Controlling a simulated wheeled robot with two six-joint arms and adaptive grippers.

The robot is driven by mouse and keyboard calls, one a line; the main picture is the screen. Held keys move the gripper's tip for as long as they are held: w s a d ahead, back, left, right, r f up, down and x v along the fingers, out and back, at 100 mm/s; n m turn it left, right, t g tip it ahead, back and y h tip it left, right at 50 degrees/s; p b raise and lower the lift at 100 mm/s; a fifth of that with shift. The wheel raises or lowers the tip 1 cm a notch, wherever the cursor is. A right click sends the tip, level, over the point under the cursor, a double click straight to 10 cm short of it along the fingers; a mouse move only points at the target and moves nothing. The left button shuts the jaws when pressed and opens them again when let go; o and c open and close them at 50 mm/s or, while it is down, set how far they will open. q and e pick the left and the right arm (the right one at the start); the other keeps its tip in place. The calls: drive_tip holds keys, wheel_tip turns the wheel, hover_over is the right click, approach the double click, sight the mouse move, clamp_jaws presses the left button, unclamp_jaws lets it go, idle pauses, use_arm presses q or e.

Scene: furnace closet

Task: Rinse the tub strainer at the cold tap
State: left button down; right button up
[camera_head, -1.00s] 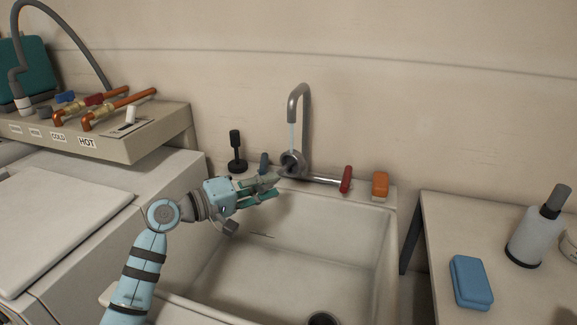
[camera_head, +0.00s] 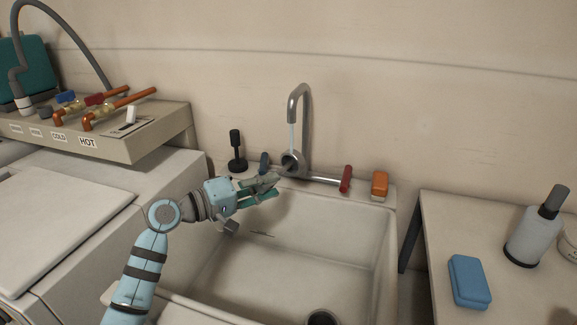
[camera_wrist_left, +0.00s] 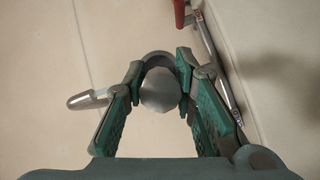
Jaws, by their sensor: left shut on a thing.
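My left gripper (camera_head: 262,186) is over the back left of the white sink, just below and left of the tap (camera_head: 304,125). It is shut on a small grey metal piece, which I take for the tub strainer (camera_wrist_left: 160,90); its round face shows between the teal fingers in the wrist view. In the head view the fingers mostly hide it. My right gripper is out of view.
The sink (camera_head: 345,235) has a dark drain (camera_head: 321,318). A red handle (camera_head: 346,178) and an orange block (camera_head: 380,184) are at its back right. A black stopper-like thing (camera_head: 237,152) stands at back left. A blue sponge (camera_head: 469,281) and bottle (camera_head: 533,232) are on the right table.

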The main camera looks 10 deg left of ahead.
use_arm(q)
drive_tip(key=s+p, duration=0.3)
drive_tip(key=s, duration=0.5)
drive_tip(key=shift+a+p, duration=0.15)
drive_tip(key=shift+p, duration=0.2)
idle(0.9)
drive_tip(key=s+r+p, duration=0.4)
drive_tip(key=s+p, duration=0.1)
drive_tip(key=shift+a, duration=0.1)
idle(0.4)
